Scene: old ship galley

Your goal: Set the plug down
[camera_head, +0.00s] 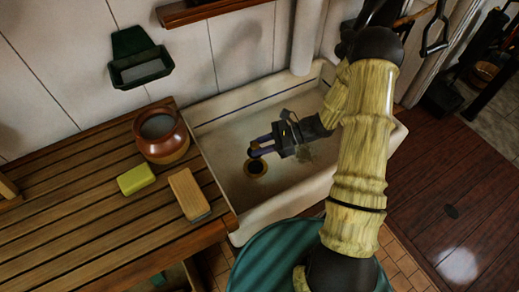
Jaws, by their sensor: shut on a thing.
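My gripper (259,149) reaches over the basin of the white sink (222,180), with its fingers pointing left. A small dark plug (256,153) shows at its fingertips, and the gripper is shut on it. The plug is partly hidden by the fingers. The round drain hole (256,168), with a brassy rim, lies in the sink floor just below the fingertips in the picture. I cannot tell how high the plug is above the sink floor.
A slatted wooden drainboard (90,228) adjoins the sink on the left. On it are a brown pot (163,148), a yellow-green sponge (136,178) and a wooden brush or block (188,192). A green soap holder (138,66) hangs on the tiled wall.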

